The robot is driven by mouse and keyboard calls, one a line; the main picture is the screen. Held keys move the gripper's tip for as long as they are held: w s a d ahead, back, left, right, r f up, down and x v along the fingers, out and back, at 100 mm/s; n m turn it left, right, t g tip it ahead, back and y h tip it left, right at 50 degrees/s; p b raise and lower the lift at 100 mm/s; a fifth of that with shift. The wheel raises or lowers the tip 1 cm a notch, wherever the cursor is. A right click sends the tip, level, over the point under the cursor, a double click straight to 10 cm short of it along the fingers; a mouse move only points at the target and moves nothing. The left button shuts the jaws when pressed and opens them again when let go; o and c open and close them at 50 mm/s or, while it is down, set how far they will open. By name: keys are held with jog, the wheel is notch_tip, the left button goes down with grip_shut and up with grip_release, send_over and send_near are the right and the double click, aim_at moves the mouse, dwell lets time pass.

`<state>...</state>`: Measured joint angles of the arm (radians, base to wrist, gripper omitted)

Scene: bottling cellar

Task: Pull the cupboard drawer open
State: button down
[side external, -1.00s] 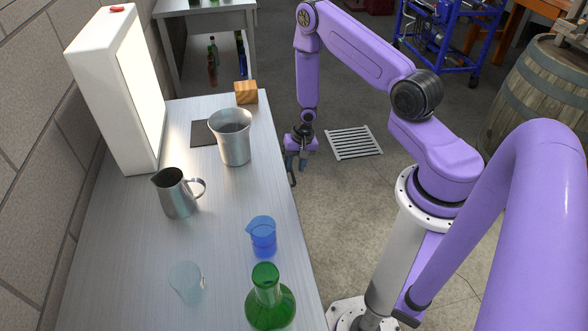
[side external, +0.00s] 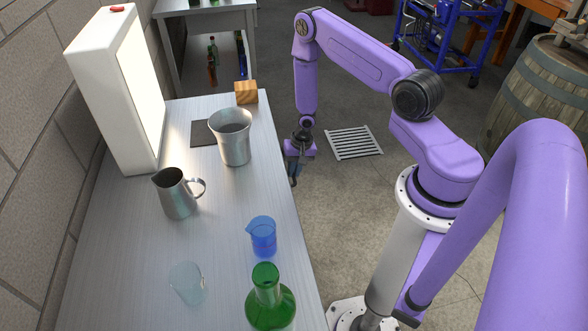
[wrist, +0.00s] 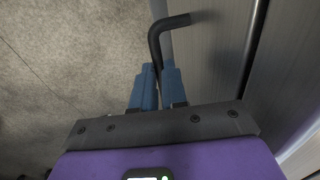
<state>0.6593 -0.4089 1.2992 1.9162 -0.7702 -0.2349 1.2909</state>
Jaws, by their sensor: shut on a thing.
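My gripper (side external: 293,178) hangs beside the right edge of the grey table-topped cupboard, below the level of its top. In the wrist view its two blue fingers (wrist: 157,88) are shut on a black bent bar handle (wrist: 168,23). The handle stands out from a grey metal front (wrist: 208,60), which I take as the drawer front. Part of the handle is hidden between the fingers. In the side view the drawer front is hidden under the top, so I cannot tell how far it is open.
On the cupboard top (side external: 130,255) stand a steel cup (side external: 234,148), a steel jug (side external: 177,200), a blue beaker (side external: 262,240), a green flask (side external: 270,308), a clear glass (side external: 187,283), a wooden block (side external: 246,92) and a light box (side external: 110,100).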

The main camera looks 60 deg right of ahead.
jog(key=s+d, duration=2)
jog(key=c, duration=1.2)
grip_release()
jog(key=shift+o, duration=0.2)
notch_tip(320, 180, up, 17)
jog(key=s+d, duration=0.2)
jog(key=shift+s+d, duration=0.1)
